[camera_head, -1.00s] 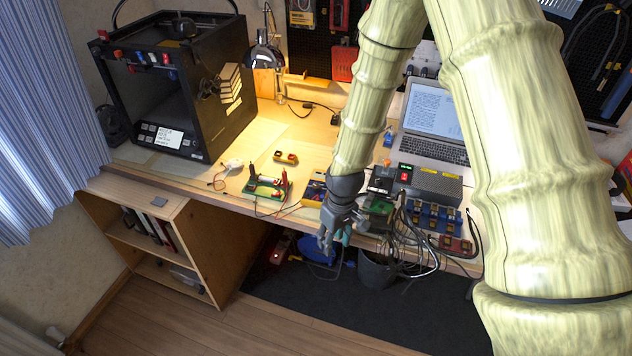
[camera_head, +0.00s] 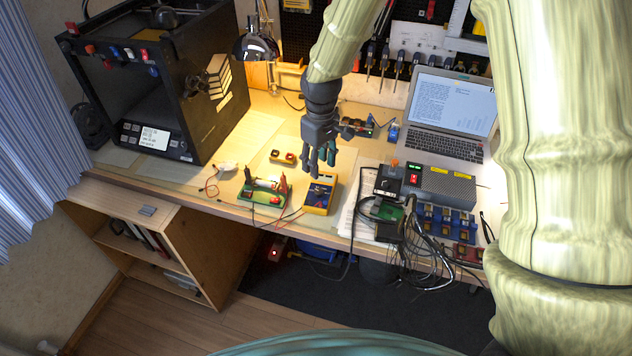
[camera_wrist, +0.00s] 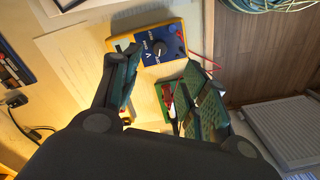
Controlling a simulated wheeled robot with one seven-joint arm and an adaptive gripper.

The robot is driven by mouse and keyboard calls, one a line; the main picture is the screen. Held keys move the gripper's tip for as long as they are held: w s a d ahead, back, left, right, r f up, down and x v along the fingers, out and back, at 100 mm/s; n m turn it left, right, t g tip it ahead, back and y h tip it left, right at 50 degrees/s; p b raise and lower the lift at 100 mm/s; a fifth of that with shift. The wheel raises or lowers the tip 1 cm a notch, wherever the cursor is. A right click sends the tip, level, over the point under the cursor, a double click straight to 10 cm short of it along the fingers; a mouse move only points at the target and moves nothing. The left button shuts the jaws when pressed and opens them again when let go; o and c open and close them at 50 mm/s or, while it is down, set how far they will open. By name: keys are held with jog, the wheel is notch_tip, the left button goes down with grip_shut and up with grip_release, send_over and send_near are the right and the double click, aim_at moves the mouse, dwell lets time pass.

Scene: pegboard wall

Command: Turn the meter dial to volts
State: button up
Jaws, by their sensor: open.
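The meter (camera_head: 320,195) is a yellow-cased unit with a blue face, lying on the workbench near its front edge. In the wrist view the meter (camera_wrist: 170,40) shows a black round dial (camera_wrist: 160,48) with a white pointer mark and printed labels, among them a V. My gripper (camera_head: 320,168) hangs just above the far end of the meter in the head view. In the wrist view my gripper (camera_wrist: 165,82) is open and empty, its green-padded fingers spread, with the meter beyond them. I cannot tell which label the dial points to.
A green board (camera_head: 263,192) with red posts stands left of the meter, wired to it. A grey power supply box (camera_head: 440,184) with many cables is to the right. A laptop (camera_head: 447,115) and a black 3D printer (camera_head: 165,85) stand farther back.

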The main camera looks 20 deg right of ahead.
aim_at(319, 191)
jog(key=shift+s+f+p, duration=0.2)
jog(key=shift+f+p, duration=0.65)
jog(key=shift+f, duration=4.2)
grip_shut()
